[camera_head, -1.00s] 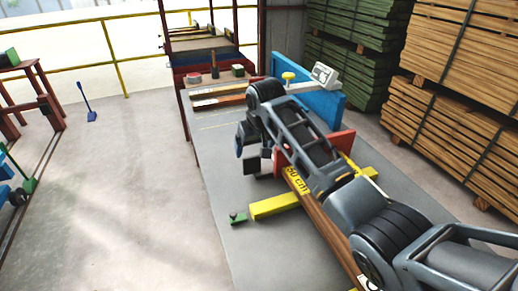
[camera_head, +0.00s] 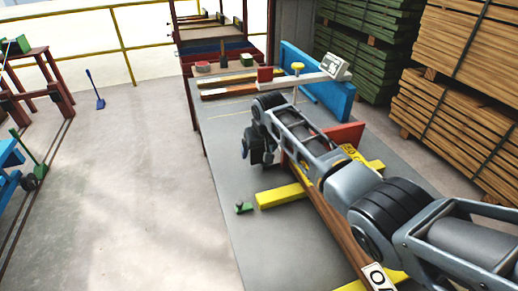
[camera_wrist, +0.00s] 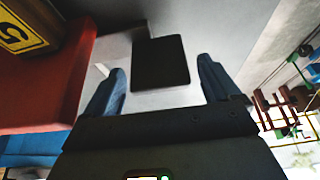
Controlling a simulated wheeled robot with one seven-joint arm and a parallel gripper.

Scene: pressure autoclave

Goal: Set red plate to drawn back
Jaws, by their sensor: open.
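A red plate (camera_head: 347,134) stands upright on the grey bench, partly hidden behind my arm. In the wrist view a large red surface (camera_wrist: 48,88), which looks like this plate, fills the left side. My gripper (camera_head: 258,152) is low over the bench, left of the plate. In the wrist view its two blue fingers are open (camera_wrist: 161,66). A dark square block (camera_wrist: 160,62) shows in the gap between them; I cannot tell its depth or whether it joins the plate. No finger visibly touches it.
A yellow bar (camera_head: 282,196) and a small green piece (camera_head: 244,208) lie on the bench (camera_head: 225,165) near my gripper. A brown beam (camera_head: 335,232) runs under my arm.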

